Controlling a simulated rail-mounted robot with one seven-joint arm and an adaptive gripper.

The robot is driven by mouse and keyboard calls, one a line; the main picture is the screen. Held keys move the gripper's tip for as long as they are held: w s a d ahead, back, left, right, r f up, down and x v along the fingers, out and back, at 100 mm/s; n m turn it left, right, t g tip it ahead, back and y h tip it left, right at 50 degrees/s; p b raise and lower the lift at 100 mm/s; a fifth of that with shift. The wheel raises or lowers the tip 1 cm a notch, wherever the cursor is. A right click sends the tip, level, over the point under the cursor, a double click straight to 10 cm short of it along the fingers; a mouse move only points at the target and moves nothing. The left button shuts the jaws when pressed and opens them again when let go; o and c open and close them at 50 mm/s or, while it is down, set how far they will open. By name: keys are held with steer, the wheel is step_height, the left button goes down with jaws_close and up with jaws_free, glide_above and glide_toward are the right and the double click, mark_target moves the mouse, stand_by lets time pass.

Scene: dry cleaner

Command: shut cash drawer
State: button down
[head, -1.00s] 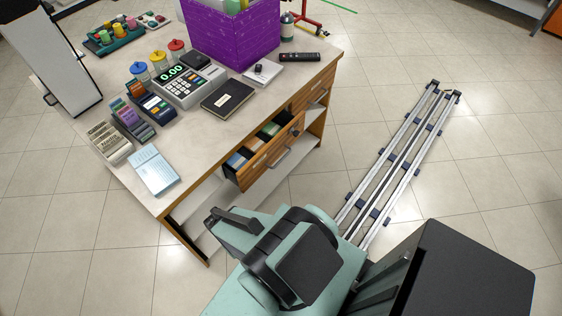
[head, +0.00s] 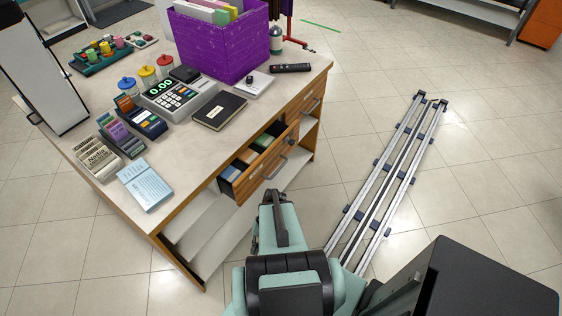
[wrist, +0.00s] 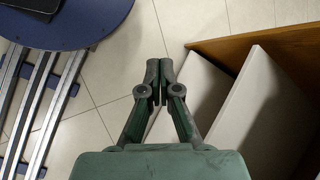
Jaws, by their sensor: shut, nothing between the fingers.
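The cash drawer (head: 266,174) is pulled out of the front of the wooden counter in the head view, with a wood front and a metal handle. Dividers and colored contents show inside it. The drawer does not show in the wrist view.
The counter top (head: 185,150) holds a cash register (head: 175,100), a card terminal (head: 140,118), a black notebook (head: 219,110) and a purple crate (head: 222,48). Open white shelves (head: 215,240) lie below the drawer.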

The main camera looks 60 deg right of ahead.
steer(key=d+r+m+t+b, duration=0.2)
steer(key=d+m+t+b, duration=0.3)
steer(key=d, duration=0.6)
steer(key=m+t+h+b, duration=0.2)
steer(key=t+h, duration=0.6)
steer(key=t, duration=0.4)
glide_toward(275, 154)
steer(key=s, duration=0.7)
steer(key=shift+t, duration=0.3)
steer(key=w+p, duration=0.1)
steer(key=w, duration=0.6)
steer(key=w+p, duration=0.2)
steer(key=w, duration=0.5)
steer(key=shift+w+d+f, duration=0.1)
steer(key=shift+d+f, duration=0.15)
